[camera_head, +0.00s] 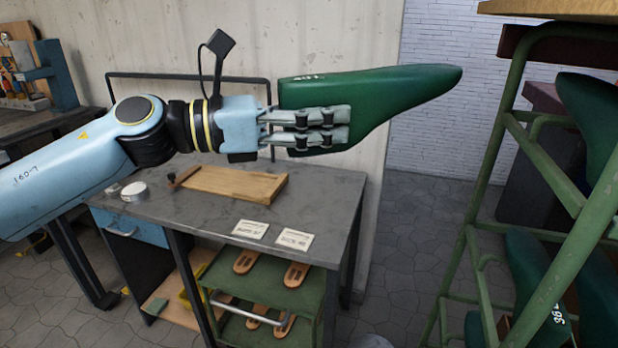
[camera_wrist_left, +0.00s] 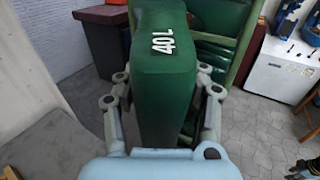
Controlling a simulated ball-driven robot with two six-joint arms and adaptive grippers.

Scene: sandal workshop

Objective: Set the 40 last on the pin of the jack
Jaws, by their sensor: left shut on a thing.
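The green 40 last (camera_head: 375,92) is in my left gripper (camera_head: 335,127), which is shut around its thick end. The last lies about level, its narrow end pointing right, in the air above the grey workbench (camera_head: 215,212). In the left wrist view the last (camera_wrist_left: 165,85) stands between the two fingers, with "40 L" in white on its end face. My right gripper does not show in the head view.
A green rack (camera_head: 478,215) with more green lasts (camera_head: 588,105) stands close on the right. The workbench holds a wooden board (camera_head: 235,184), a round tin (camera_head: 134,190) and two cards (camera_head: 249,229). A green shelf cart (camera_head: 262,283) with soles stands below.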

